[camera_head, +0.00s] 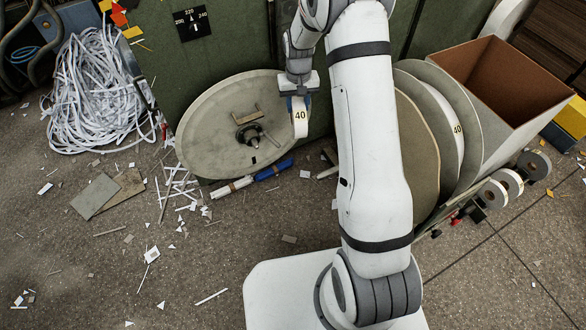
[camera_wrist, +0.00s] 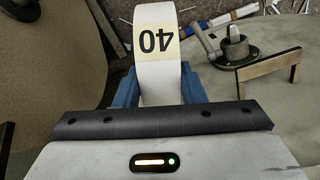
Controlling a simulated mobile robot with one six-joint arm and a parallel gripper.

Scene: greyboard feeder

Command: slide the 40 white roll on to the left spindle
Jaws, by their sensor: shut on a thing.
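A white roll with a yellow "40" label (camera_head: 300,122) is held up at the right rim of the round grey left plate (camera_head: 205,125). My gripper (camera_head: 298,101) is shut on the roll; in the wrist view its blue fingers flank the white roll (camera_wrist: 157,15). The left spindle (camera_head: 250,133) stands at the middle of that plate, bare of any roll. It lies left of the roll in the head view, and the spindle shows at the right in the wrist view (camera_wrist: 236,45). The roll is apart from the spindle. My gripper hides the roll's lower part in the wrist view.
A wooden bar (camera_head: 243,115) stands on the left plate beside the spindle. Another "40" roll (camera_head: 455,140) sits between grey discs on the right, by an open brown box (camera_head: 510,80). White strips (camera_head: 90,90) heap at left.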

